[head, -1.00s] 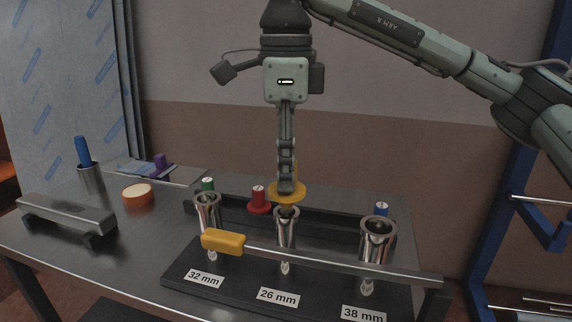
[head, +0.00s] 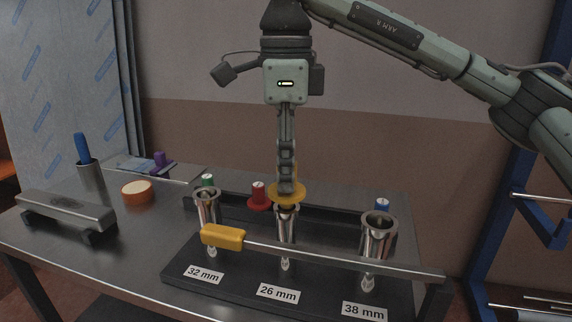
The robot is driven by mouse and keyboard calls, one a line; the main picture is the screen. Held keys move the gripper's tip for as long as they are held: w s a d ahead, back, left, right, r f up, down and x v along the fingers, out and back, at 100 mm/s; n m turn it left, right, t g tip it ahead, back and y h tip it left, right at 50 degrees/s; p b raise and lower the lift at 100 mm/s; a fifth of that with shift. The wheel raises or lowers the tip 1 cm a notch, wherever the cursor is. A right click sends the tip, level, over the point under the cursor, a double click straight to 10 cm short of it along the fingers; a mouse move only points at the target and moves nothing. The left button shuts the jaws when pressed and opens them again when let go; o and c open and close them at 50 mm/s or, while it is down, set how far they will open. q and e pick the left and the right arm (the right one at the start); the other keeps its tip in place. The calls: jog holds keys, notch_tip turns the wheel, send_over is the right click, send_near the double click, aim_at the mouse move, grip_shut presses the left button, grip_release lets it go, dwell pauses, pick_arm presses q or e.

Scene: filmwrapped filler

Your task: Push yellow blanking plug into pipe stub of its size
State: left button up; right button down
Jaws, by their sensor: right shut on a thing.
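My right gripper (head: 286,189) points straight down and is shut on the yellow blanking plug (head: 287,197). The plug's wide flange sits at the mouth of the middle pipe stub (head: 286,228), labelled 26 mm. The plug's lower part is hidden, and I cannot tell whether the flange touches the rim. The 32 mm pipe stub (head: 208,210) stands to the left, its top open. The 38 mm pipe stub (head: 376,240) stands to the right, also open. My left gripper is not in view.
A rod with a yellow handle (head: 222,237) crosses in front of the stubs. Red (head: 259,198), green (head: 208,181) and blue (head: 382,206) plugs stand in the rear rack. An orange-rimmed disc (head: 137,188) and a grey metal block (head: 66,211) lie left.

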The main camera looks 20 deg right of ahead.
jog(key=shift+f+b, duration=0.8)
jog(key=shift+f, duration=0.4)
jog(key=c, duration=0.7)
grip_release()
jog(key=shift+r, duration=0.1)
jog(key=shift+r+p, duration=3)
jog(key=shift+r, duration=1)
